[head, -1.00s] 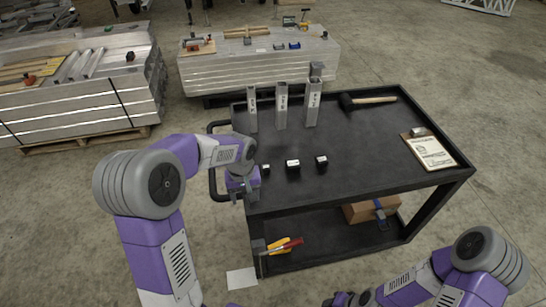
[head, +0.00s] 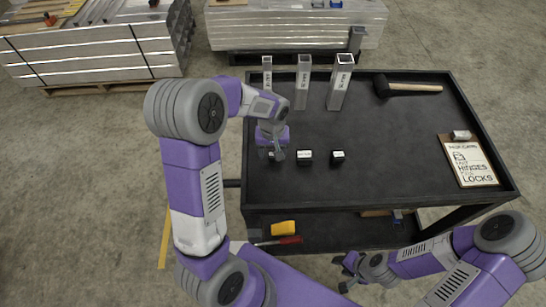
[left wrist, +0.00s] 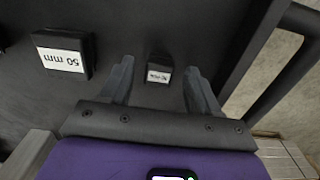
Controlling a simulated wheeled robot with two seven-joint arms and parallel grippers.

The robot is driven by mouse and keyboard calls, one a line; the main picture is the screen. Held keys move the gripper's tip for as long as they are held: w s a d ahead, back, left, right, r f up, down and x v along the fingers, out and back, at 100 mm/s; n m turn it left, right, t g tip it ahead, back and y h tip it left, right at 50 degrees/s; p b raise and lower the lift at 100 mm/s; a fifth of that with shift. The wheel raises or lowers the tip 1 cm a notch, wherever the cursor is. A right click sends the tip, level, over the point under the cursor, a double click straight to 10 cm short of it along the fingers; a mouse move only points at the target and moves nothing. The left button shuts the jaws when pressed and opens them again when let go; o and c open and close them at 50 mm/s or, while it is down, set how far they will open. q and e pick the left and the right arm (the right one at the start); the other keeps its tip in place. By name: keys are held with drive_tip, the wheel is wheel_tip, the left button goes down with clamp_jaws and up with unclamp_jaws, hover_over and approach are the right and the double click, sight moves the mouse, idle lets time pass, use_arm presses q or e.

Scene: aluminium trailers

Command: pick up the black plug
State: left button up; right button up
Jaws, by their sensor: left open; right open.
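Three small black plugs with white labels stand in a row on the black cart top. The left plug (head: 272,156) is partly hidden by my left gripper (head: 275,153). The middle plug (head: 305,157) and the right plug (head: 338,157) are in the clear. In the left wrist view the left plug (left wrist: 160,70) shows between the two spread fingers of my left gripper (left wrist: 159,72), which is open and empty. A larger plug marked "50 mm" (left wrist: 62,53) is to its left there. My right gripper (head: 349,270) is open and empty, low in front of the cart.
The cart (head: 400,135) has a raised rim. Three upright metal tubes (head: 303,75) stand behind the plugs. A mallet (head: 410,88) and a clipboard (head: 468,160) lie on the right. The cart top's middle right is clear. Tools (head: 284,229) lie on the lower shelf.

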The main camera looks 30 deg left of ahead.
use_arm(q)
drive_tip(key=shift+f, duration=0.8)
drive_tip(key=shift+c, duration=0.4)
drive_tip(key=shift+w, duration=0.1)
drive_tip(key=c, duration=0.9)
